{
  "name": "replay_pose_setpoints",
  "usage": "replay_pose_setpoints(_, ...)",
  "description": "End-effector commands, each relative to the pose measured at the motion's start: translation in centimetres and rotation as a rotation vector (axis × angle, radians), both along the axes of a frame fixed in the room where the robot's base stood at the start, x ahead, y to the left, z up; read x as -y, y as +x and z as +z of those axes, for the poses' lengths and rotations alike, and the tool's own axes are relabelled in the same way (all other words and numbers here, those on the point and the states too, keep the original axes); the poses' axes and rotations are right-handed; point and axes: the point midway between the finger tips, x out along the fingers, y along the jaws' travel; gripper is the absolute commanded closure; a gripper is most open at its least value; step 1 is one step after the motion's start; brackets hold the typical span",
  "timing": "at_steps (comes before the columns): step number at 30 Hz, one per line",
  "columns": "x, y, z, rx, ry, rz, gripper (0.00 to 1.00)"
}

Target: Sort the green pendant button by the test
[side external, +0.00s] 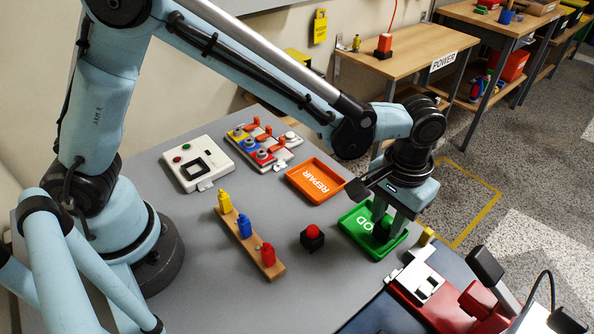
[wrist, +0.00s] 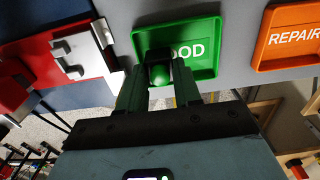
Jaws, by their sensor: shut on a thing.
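My gripper (side external: 389,217) points down at the green GOOD tray (side external: 349,232), and its fingers are shut on the green pendant button (side external: 382,232). In the wrist view the button (wrist: 160,76), green with a dark part, sits between the two fingertips (wrist: 159,84). It covers the first letters of the tray's GOOD label. The button is within the tray's outline (wrist: 208,68); I cannot tell whether it touches the tray floor. The orange REPAIR tray (side external: 325,173) lies behind and left of it, empty. A grey-white test panel (side external: 197,165) stands further left.
A black box with a red button (side external: 312,237) stands left of the GOOD tray. A wooden rack (side external: 241,243) holds yellow, blue and red pendant pieces. A red-and-white fixture (side external: 424,287) is at the front right. Colored switches (side external: 262,145) stand behind.

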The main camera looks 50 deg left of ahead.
Motion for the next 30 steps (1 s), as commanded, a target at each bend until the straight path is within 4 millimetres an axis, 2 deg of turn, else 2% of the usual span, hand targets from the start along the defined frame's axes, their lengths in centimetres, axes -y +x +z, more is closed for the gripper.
replay_pose_setpoints(20, 0.02, 0.02, -0.75, 0.0, 0.0, 0.0, 1.0)
replay_pose_setpoints(21, 0.01, 0.02, -0.79, 0.0, 0.0, 0.0, 0.65)
replay_pose_setpoints(27, 0.01, 0.01, -0.77, 0.0, 0.0, 0.0, 0.37)
replay_pose_setpoints(30, 0.01, 0.01, -0.76, 0.0, 0.0, 0.0, 0.37)
